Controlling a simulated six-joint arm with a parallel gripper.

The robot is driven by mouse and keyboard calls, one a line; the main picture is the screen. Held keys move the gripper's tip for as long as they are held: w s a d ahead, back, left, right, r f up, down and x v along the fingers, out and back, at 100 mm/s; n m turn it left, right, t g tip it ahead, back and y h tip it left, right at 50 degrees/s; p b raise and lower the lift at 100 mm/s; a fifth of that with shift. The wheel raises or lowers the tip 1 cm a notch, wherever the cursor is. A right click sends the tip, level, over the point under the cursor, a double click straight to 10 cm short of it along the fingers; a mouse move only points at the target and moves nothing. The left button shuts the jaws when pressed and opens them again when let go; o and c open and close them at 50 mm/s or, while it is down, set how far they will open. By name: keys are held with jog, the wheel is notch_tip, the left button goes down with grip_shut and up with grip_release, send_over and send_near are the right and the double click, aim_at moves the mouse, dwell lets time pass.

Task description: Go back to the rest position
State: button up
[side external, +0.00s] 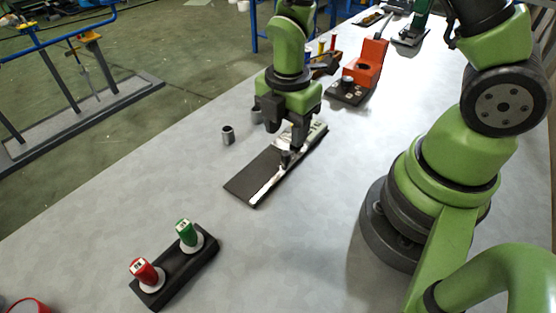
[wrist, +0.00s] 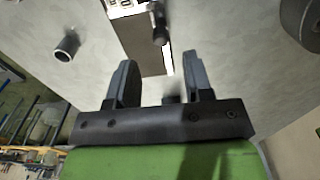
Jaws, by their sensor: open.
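My gripper (side external: 285,138) is above the dark flat plate (side external: 246,185) in the middle of the table in the side external view. In the wrist view, my gripper (wrist: 160,82) has its two fingers spread apart with nothing between them. The plate (wrist: 140,40) shows ahead of the fingers, with a white strip and a small dark upright part (wrist: 159,22) on it. My gripper hides part of the plate in the side external view.
A small grey cylinder (side external: 228,135) stands left of the plate. A black base with a red knob (side external: 147,272) and a green knob (side external: 189,233) is at the front left. An orange device (side external: 370,62) stands behind. The table between is clear.

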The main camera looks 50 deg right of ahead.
jog(key=shift+r, duration=0.15)
jog(key=s+r+m+t+y, duration=0.1)
jog(key=s+r+m+t, duration=0.2)
jog(key=r+m, duration=0.8)
jog(key=s+r+m+t+y, duration=0.1)
jog(key=s+r+m+t, duration=0.3)
jog(key=s+r+m, duration=0.3)
notch_tip(320, 180, up, 4)
jog(key=m, duration=0.4)
jog(key=shift+s, duration=0.4)
